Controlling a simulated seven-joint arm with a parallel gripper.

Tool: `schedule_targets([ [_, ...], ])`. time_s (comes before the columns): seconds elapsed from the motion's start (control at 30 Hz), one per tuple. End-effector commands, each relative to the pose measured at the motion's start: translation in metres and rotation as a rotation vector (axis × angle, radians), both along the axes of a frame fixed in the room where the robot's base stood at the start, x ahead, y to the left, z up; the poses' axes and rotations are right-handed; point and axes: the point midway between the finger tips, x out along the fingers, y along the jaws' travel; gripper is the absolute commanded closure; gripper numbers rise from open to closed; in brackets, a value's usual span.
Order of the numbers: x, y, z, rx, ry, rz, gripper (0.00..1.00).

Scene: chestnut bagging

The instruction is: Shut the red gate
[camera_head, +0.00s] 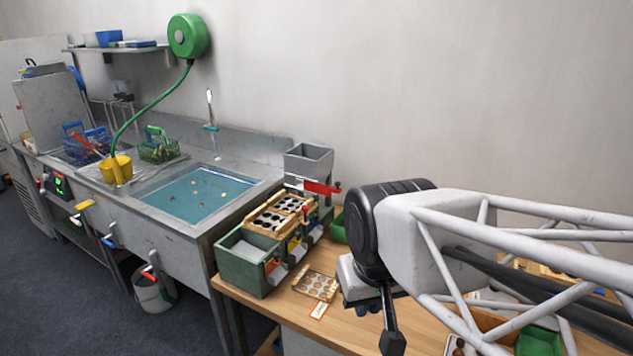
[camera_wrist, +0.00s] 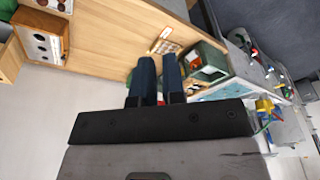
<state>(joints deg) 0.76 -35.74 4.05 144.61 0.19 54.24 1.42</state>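A red bar (camera_head: 322,187), which looks like the red gate, sticks out to the right from below the grey hopper (camera_head: 309,162) in the head view. Its exact setting is too small to tell. A small red part (camera_wrist: 208,70) shows at the green bin in the wrist view; I cannot tell whether it is the same piece. My gripper (camera_wrist: 159,60) shows two dark blue fingers with a narrow gap and nothing between them. In the head view it is mostly hidden by my arm, right of the bins and apart from the red bar.
A green bin (camera_head: 238,268) and wooden trays with round holes stand on the wooden bench (camera_head: 350,330). A smaller tray (camera_head: 316,284) and a label card (camera_head: 319,311) lie in front. The sink (camera_head: 195,193) is left, with baskets and a yellow cup (camera_head: 116,170) beyond.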

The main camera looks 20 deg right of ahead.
Motion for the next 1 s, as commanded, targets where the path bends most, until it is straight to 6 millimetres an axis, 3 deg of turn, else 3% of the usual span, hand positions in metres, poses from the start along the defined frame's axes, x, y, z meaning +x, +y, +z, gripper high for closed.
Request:
schedule_targets([
  [0.37,0.048,0.001,0.008,0.154,0.085,-0.191,1.00],
  [1.0,0.181,-0.019,0.013,0.529,0.283,-0.644,1.00],
])
